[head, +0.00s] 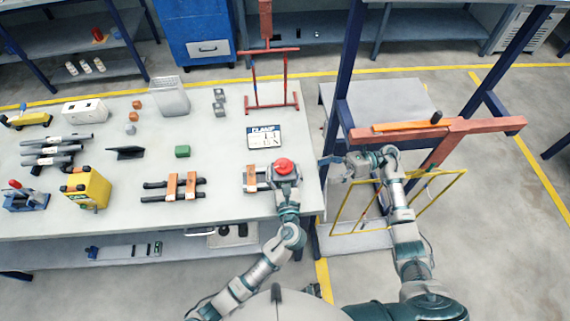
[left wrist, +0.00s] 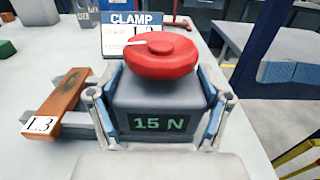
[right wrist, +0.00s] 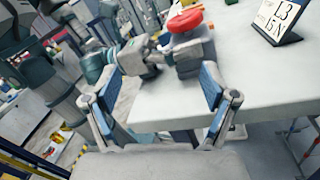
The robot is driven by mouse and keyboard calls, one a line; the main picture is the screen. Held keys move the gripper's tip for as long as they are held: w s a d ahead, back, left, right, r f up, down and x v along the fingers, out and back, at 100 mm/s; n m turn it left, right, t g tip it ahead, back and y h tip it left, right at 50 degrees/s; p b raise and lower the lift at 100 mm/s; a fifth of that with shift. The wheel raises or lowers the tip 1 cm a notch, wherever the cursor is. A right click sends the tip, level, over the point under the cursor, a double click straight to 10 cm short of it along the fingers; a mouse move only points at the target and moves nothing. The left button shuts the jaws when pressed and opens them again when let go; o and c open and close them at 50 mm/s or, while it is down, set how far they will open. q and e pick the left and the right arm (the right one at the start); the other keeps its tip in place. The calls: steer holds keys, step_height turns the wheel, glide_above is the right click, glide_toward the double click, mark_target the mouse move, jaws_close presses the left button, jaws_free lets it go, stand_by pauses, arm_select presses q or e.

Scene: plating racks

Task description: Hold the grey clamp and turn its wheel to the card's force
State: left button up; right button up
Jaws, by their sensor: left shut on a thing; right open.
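The grey clamp (left wrist: 165,95) has a red wheel (left wrist: 158,52) on top and a green display reading 15 N. In the head view its red wheel (head: 285,166) shows near the table's right edge. My left gripper (head: 286,181) is shut on the clamp's body, one finger on each side. The clamp card (head: 264,137) stands behind it; in the right wrist view the card (right wrist: 278,17) appears to read L3 and 15 N. My right gripper (head: 332,161) is open and empty, right of the clamp and apart from it, by the table edge.
A brown block (left wrist: 60,100) labelled L3 lies across grey bars left of the clamp. More bars with brown blocks (head: 173,187), a green block (head: 182,151) and a yellow box (head: 87,188) lie further left. A red stand (head: 271,104) is behind the card.

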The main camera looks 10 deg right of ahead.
mark_target(283, 163)
steer(key=w+a+n+t, duration=0.1)
steer(key=w+r+n+t, duration=0.1)
steer(key=w, duration=0.1)
steer(key=shift+a+n, duration=0.3)
steer(key=shift+a, duration=0.1)
steer(key=a, duration=1.1)
steer(key=shift+s+a, duration=0.2)
steer(key=shift+a, duration=0.1)
steer(key=c, duration=1.2)
steer(key=shift+w, duration=0.1)
